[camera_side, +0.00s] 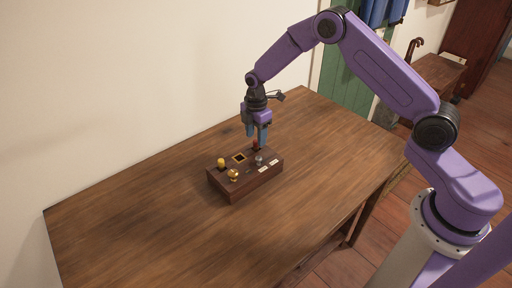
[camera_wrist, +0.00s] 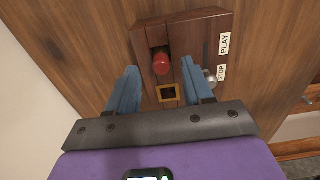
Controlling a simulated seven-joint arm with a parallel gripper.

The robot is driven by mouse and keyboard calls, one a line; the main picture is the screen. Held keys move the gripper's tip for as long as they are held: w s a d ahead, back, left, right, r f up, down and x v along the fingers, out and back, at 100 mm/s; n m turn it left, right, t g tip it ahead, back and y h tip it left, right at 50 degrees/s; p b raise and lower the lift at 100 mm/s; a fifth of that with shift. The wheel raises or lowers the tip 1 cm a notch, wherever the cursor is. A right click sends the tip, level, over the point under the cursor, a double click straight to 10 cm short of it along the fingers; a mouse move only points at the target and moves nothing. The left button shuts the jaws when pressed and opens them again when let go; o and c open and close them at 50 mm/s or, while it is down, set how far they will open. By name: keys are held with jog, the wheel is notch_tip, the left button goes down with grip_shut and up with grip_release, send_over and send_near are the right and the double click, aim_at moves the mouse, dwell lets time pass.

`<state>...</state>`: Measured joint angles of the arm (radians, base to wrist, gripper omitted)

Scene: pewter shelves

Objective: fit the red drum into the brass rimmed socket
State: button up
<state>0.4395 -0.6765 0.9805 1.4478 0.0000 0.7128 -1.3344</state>
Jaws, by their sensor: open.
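The red drum (camera_side: 255,144) stands at the far end of a dark wooden box, below my gripper (camera_side: 256,138). In the wrist view the red drum (camera_wrist: 161,63) sits at a dark opening in the box top and shows between my blue fingers. My gripper (camera_wrist: 159,67) is open, one finger on each side of the drum, with gaps visible. The brass rimmed socket (camera_side: 239,157) is a square opening in the box top beside the drum. It shows empty and dark inside in the wrist view (camera_wrist: 168,92).
The wooden box (camera_side: 237,190) stands on a brown table (camera_side: 150,220). It also carries a yellow knob (camera_side: 221,162), a gold knob (camera_side: 233,175) and a grey knob (camera_side: 259,160), with PLAY (camera_wrist: 225,43) and STOP labels. The table around it is clear.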

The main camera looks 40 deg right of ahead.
aim_at(256, 140)
jog(key=shift+f, duration=1.6)
grip_shut()
jog(key=shift+r, duration=0.2)
